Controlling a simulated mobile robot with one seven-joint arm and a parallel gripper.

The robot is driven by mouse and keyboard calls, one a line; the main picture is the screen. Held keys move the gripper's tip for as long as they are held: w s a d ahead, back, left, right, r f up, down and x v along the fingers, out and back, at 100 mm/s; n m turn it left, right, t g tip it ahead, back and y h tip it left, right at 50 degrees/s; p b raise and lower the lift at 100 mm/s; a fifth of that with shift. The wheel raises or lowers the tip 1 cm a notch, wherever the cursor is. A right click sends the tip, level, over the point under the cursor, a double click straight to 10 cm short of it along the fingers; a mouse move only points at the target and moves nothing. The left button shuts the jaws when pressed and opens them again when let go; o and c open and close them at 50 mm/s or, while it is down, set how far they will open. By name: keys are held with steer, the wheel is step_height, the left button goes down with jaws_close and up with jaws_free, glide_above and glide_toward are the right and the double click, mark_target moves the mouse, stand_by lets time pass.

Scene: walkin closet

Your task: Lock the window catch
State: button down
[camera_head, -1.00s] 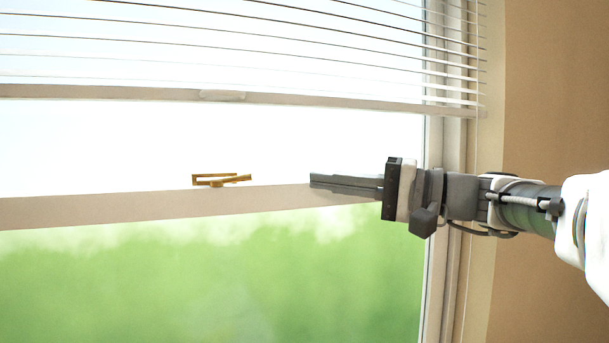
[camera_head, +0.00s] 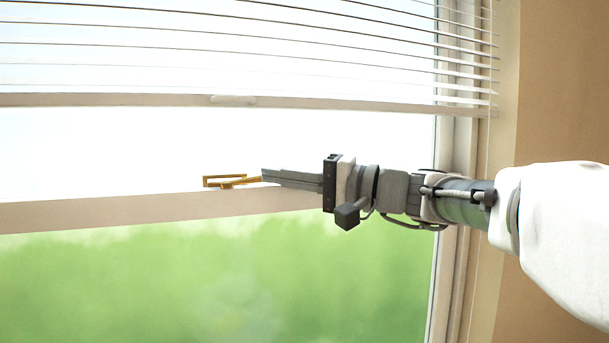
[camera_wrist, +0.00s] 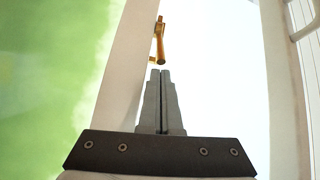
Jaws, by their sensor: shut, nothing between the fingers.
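The brass window catch (camera_head: 225,182) sits on top of the white sash rail (camera_head: 120,212) in the head view. Its lever points to the right, toward my gripper. My gripper (camera_head: 264,175) is shut and empty, its fingertips at the right end of the lever. In the wrist view the catch (camera_wrist: 159,40) stands just ahead of my shut fingertips (camera_wrist: 160,72), with a small gap showing between them. Whether the tips touch the lever cannot be told for sure.
White blinds (camera_head: 230,50) hang above, with their bottom rail (camera_head: 130,100) higher than my gripper. The window frame (camera_head: 452,200) and a brown wall (camera_head: 560,90) are at the right. The space left of the catch above the rail is clear.

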steer(key=shift+f+b, duration=0.1)
steer(key=shift+b, duration=0.2)
steer(key=shift+s+m+t+b, duration=0.3)
steer(key=shift+t+b, duration=0.15)
steer(key=shift+t, duration=0.05)
